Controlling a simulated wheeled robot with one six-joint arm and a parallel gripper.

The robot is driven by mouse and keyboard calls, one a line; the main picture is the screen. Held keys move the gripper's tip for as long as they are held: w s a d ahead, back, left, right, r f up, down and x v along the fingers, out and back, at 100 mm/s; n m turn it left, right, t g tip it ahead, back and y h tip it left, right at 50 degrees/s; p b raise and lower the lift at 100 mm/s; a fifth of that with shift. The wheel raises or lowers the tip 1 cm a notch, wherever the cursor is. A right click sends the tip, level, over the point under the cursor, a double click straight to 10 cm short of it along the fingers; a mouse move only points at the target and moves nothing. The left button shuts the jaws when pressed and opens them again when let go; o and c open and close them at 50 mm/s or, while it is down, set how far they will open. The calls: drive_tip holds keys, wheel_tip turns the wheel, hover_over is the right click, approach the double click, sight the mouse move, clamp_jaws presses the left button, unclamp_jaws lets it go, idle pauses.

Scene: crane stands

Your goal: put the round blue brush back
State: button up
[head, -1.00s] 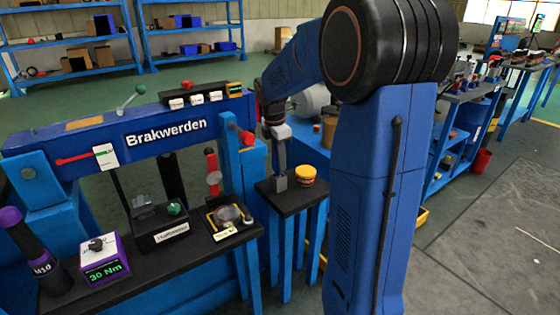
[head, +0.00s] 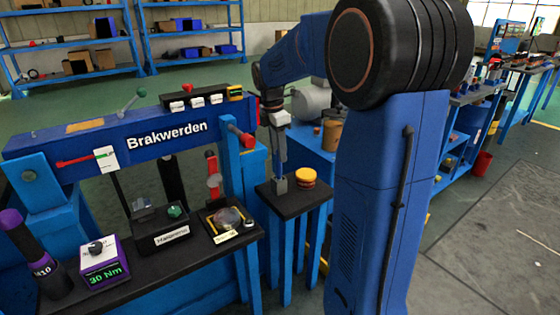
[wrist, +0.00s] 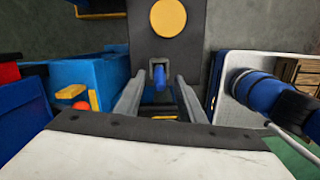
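The round blue brush (wrist: 160,77) shows only as a short blue end standing in a square grey holder (wrist: 152,66). The holder (head: 280,185) is on a small black-topped stand (head: 294,201). My gripper (wrist: 161,82) is above it, with its two fingers spread on either side of the blue end and a gap on both sides. In the head view my gripper (head: 279,165) points down just over the holder. The brush's lower part is hidden inside the holder.
A yellow-topped round tin (head: 306,177) stands right beside the holder. The blue Brakwerden beam (head: 168,134) and its post are close on the left. A workbench (head: 170,250) with a purple 30 Nm box (head: 104,262) lies front left.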

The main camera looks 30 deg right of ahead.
sight(277, 166)
drive_tip(key=r, duration=0.6)
drive_tip(key=shift+a+r, duration=0.2)
drive_tip(key=shift+a, duration=0.15)
drive_tip(key=s+a+m+t, duration=0.2)
drive_tip(key=s+a+m, duration=0.6)
drive_tip(key=s, duration=0.7)
drive_tip(key=s+a+f+m+t, duration=0.1)
drive_tip(key=s+a+f+m, duration=0.1)
drive_tip(key=s, duration=0.3)
drive_tip(key=s+a+f+m+t+y, duration=0.1)
drive_tip(key=s+a+f+m, duration=0.1)
drive_tip(key=s+f+m, duration=0.1)
drive_tip(key=s+a+f+m+t, duration=0.1)
drive_tip(key=s+a+f+m, duration=0.2)
drive_tip(key=s+f, duration=0.2)
drive_tip(key=shift+s+m, duration=0.3)
drive_tip(key=shift+s, duration=0.8)
drive_tip(key=shift+c, duration=0.6)
drive_tip(key=shift+d, duration=0.1)
